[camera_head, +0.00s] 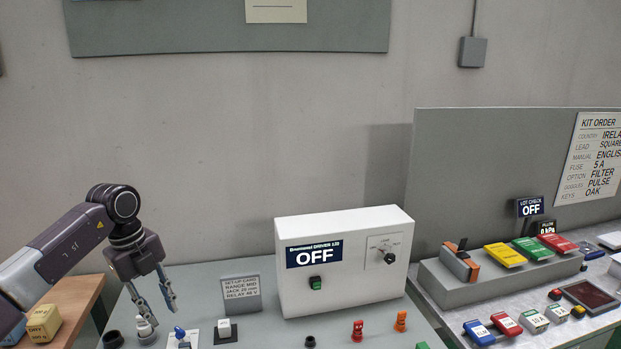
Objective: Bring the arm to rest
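My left gripper (163,314) comes in from the left with its fingers pointing down. The fingers are apart, with nothing visible held between them. The tips hang over the left end of the grey bench (255,332). A small grey-and-white knob-like part (146,329) stands just below the left fingertip; I cannot tell whether they touch. A blue-topped lever part (180,334) stands close to the right fingertip. My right gripper is not in view.
A white box (345,290) with an OFF display stands mid-bench. A setup card (241,293) and a white switch (224,328) are right of the gripper. Red (357,331) and orange (400,321) parts stand in front. A grey rack (455,287) holds coloured packs at right.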

